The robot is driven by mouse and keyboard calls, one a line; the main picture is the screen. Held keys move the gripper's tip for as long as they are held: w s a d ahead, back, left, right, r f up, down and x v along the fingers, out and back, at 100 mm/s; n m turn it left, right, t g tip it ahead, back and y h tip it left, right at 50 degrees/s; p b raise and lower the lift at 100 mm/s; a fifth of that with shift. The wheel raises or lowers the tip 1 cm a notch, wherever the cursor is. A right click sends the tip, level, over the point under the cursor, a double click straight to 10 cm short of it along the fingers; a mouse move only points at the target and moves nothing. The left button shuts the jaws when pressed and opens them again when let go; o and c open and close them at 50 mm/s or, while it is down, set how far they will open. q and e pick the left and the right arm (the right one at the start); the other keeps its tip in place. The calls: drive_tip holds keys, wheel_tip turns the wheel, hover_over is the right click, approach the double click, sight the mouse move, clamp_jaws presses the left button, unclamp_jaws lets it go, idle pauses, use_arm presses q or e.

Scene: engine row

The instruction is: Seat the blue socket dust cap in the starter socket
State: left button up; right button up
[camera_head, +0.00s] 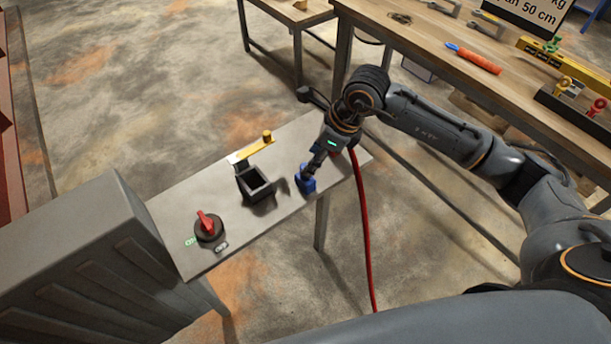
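The blue socket dust cap (307,184) is at the right part of the narrow grey bench, at the tips of my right gripper (312,171). The fingers look closed on its upper part. I cannot tell whether the cap touches the bench top. The starter socket (255,186) is a black, square, open-topped box left of the cap, with a gap between them. A lever with a yellow end (254,148) extends behind the socket. My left gripper is not in view.
The grey bench (185,205) carries a red rotary switch (208,225) at its front left. A grey cabinet (75,265) stands left of it. A red cable (362,220) hangs at its right end. A wooden workbench (420,30) with tools stands behind right.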

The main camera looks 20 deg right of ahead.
sight(305, 177)
drive_tip(key=p+x, duration=0.1)
drive_tip(key=x, duration=0.2)
drive_tip(key=shift+w+a+f+p, duration=0.15)
drive_tip(key=shift+a+f+p, duration=0.1)
drive_tip(key=shift+a+p, duration=0.1)
drive_tip(key=shift+w+f, duration=0.1)
drive_tip(key=shift+f, duration=0.35)
clamp_jaws()
drive_tip(key=shift+r, duration=0.1)
